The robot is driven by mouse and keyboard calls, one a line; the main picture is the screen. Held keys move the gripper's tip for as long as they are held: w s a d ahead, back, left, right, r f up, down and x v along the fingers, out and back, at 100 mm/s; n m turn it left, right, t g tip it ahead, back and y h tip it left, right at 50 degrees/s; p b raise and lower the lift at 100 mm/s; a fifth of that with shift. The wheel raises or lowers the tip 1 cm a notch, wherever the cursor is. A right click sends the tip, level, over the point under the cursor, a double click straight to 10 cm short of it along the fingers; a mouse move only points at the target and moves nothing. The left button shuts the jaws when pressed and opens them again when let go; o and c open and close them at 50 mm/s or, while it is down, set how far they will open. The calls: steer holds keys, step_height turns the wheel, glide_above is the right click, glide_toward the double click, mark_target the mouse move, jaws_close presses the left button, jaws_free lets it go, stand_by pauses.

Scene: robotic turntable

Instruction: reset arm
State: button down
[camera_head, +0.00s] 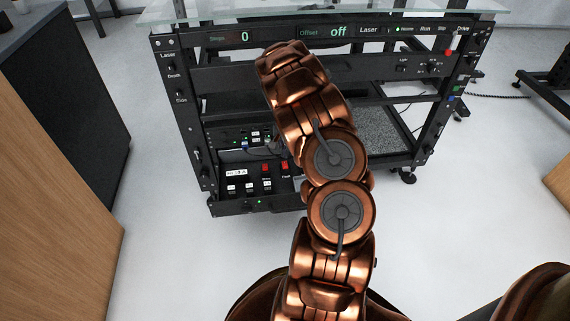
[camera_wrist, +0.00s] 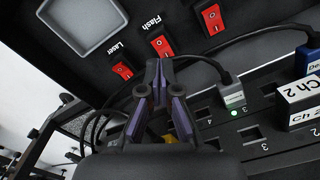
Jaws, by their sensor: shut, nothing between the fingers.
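My gripper (camera_wrist: 159,72) is in the wrist view, with its two fingertips together and nothing between them. It is in front of a dark switch panel with red rocker switches. The Flash switch (camera_wrist: 163,45) is just beyond the fingertips; I cannot tell whether they touch it. The Laser switch (camera_wrist: 122,71) is to its left, and another red switch (camera_wrist: 212,18) is at upper right. In the head view my copper arm reaches into the black rack (camera_head: 190,130) and hides the gripper. Red switches (camera_head: 285,167) show left of the arm.
A plugged cable (camera_wrist: 232,92) and ports with labels such as Ch 2 (camera_wrist: 303,117) lie right of the fingers. The rack has a glass top (camera_head: 200,14) and a display rail reading 0 and off. A wooden panel (camera_head: 50,190) stands at left. Open floor (camera_head: 160,250) lies before the rack.

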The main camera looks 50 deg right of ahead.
steer(key=shift+r, duration=0.65)
steer(key=s+a+r+n+p, duration=0.25)
steer(key=a+r+p, duration=0.4)
steer(key=r, duration=0.65)
steer(key=s+a+r+n+p, duration=0.1)
steer(key=s+a+r+p, duration=0.2)
steer(key=a+r+p, duration=0.7)
steer(key=s+a+r+n+p, duration=0.2)
steer(key=s+a+r+p, duration=0.15)
steer(key=r, duration=1.25)
steer(key=s+a+r+n+g+p, duration=0.1)
steer(key=s+a+r+n+p, duration=0.7)
steer(key=s+a+r+p, duration=0.7)
steer(key=s+a+r, duration=0.2)
steer(key=s+r, duration=0.3)
steer(key=s, duration=0.1)
steer(key=shift+a+g, duration=0.2)
steer(key=shift+g, duration=0.2)
steer(key=shift+s+r, duration=0.1)
